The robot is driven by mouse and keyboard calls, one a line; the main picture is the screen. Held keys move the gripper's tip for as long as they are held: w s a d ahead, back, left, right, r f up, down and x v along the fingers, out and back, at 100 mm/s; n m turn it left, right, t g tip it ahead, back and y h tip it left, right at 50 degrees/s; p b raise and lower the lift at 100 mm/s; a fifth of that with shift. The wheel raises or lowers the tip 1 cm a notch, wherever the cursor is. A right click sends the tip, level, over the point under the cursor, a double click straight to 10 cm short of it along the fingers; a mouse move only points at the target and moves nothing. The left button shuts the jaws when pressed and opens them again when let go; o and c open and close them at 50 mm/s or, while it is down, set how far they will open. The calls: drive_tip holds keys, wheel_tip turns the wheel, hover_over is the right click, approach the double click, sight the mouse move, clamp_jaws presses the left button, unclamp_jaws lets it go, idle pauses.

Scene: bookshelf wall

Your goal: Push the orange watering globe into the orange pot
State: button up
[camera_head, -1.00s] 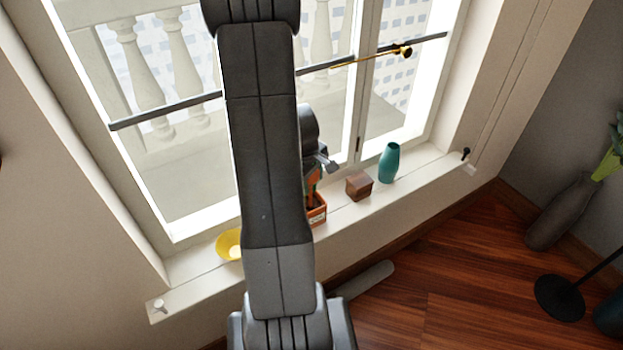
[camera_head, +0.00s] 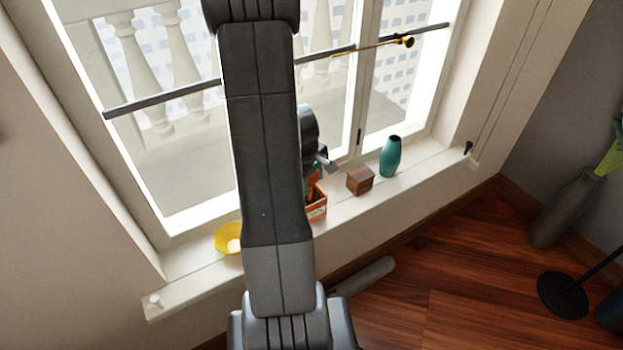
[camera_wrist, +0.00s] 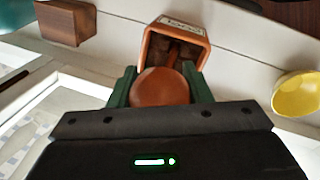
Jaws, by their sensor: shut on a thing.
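The orange pot (camera_wrist: 196,55) stands on the windowsill, square with a pale label on its rim and dark soil inside. It shows in the head view (camera_head: 318,211), partly hidden behind my arm. The orange watering globe (camera_wrist: 162,88) is between the two green fingers of my gripper (camera_wrist: 160,73), which is shut on it. The globe's rounded top faces the wrist camera, and a stem runs from it toward the soil. The globe is over the pot's near side; its lower tip is hidden, so I cannot tell how deep it sits.
A wooden box (camera_head: 360,180) and a teal vase (camera_head: 390,157) stand right of the pot on the sill (camera_head: 410,172). A yellow bowl (camera_head: 226,238) is to the left. A horizontal bar (camera_head: 160,101) crosses the window, with a gold rod (camera_head: 375,47) at its right.

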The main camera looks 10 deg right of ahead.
drive_tip(key=shift+f+b, duration=0.75)
drive_tip(key=shift+f, duration=0.25)
drive_tip(key=o, duration=1.5)
drive_tip(key=shift+r, duration=0.15)
drive_tip(key=r+p, duration=0.2)
drive_tip(key=r, duration=0.1)
drive_tip(key=r+p, duration=0.2)
drive_tip(key=r, duration=0.1)
drive_tip(key=s+a+r+p, duration=0.1)
drive_tip(key=r+p, duration=0.2)
drive_tip(key=shift+f, duration=0.15)
